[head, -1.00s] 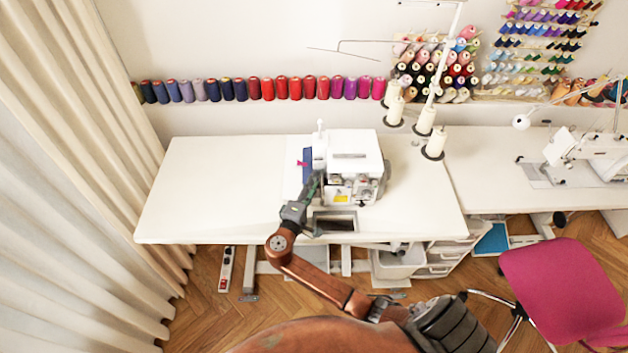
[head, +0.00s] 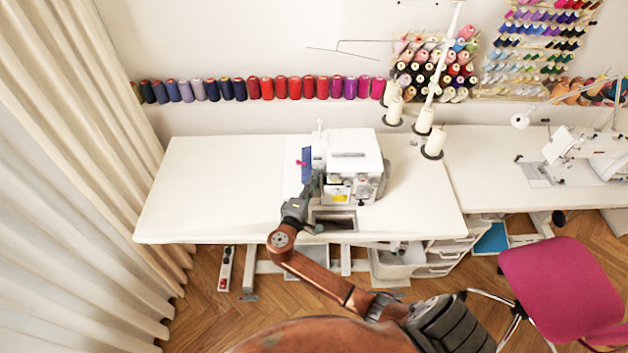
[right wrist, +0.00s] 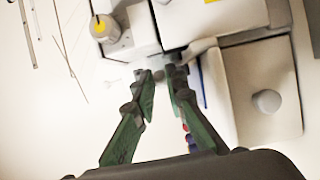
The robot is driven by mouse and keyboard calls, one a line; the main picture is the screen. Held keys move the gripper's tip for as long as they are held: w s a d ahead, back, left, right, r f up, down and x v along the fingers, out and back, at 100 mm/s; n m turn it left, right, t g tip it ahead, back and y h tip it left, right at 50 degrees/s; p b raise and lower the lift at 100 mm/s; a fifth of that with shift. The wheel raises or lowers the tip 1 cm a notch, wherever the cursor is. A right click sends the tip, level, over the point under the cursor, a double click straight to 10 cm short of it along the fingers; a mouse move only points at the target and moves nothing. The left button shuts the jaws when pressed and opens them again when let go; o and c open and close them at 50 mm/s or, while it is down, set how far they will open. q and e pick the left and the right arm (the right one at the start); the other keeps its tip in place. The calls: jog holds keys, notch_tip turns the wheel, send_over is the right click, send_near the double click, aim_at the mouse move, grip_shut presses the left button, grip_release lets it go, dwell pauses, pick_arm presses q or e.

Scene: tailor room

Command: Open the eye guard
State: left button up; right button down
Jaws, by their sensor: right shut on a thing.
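The white overlock sewing machine (head: 352,146) stands on the white table. It also shows in the right wrist view (right wrist: 190,18), seen close up. My right gripper (head: 315,177) is at the machine's front left. In the right wrist view, its green-padded fingers (right wrist: 162,76) close around a small greyish part at the machine's edge, which I take to be the eye guard (right wrist: 168,70). The fingertips and shadow hide much of that part, so its exact position is unclear. My left gripper is not in view.
A blue upright part (head: 306,163) stands close to the gripper at the machine's left. Thread cones (head: 434,143) stand to the right. The table's left side (head: 215,190) is clear. A pink chair (head: 562,290) is at the lower right.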

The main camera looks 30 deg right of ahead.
jog(key=shift+s+d, duration=0.1)
jog(key=shift+s, duration=0.05)
jog(key=shift+s+d+n+t+y+p, duration=0.1)
jog(key=shift+s+n+t+y+p, duration=0.15)
jog(key=shift+n+t+y+p, duration=0.2)
jog(key=shift+s+d+r+n+t+y, duration=0.1)
jog(key=shift+s+d+n+t+y, duration=0.1)
jog(key=shift+n+t+y, duration=0.25)
jog(key=shift+s+d+n+t+y+p, duration=0.1)
jog(key=shift+s+n+t+y+p, duration=0.1)
jog(key=shift+n+t+y+p, duration=0.3)
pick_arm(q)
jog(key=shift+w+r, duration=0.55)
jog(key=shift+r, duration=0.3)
pick_arm(e)
jog(key=shift+t, duration=0.3)
jog(key=c, duration=2)
grip_release()
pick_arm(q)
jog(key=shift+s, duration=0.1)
pick_arm(e)
jog(key=shift+o, duration=0.2)
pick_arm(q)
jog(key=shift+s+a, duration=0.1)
